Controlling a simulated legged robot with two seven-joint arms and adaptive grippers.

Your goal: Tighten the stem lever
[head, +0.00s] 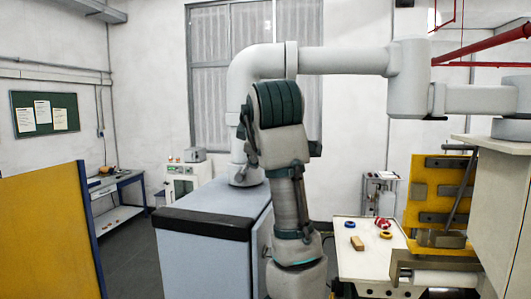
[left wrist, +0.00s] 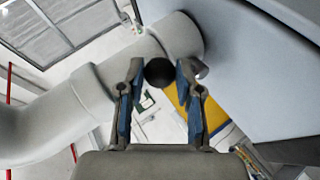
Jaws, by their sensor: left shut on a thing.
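In the left wrist view, my left gripper (left wrist: 160,66) has its two blue-padded fingers on either side of a round black knob (left wrist: 158,74). The knob sits between the fingertips and the jaws are shut on it. I take it as the end of the stem lever; the rest of the lever cannot be made out. A thick pale pipe (left wrist: 47,122) runs behind it. In the head view, the pale pipe (head: 345,60) rises, bends and runs right to a wider vertical section (head: 408,92). My left arm stands before the pipe and hides the gripper and knob. My right gripper is in neither view.
A blue-grey cabinet (head: 200,252) with a black edge stands left of my arm. A white table (head: 365,262) with a small block (head: 357,243) and tape rolls is at lower right. A yellow panel (head: 45,240) stands at left. A yellow rack (head: 432,190) stands at right.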

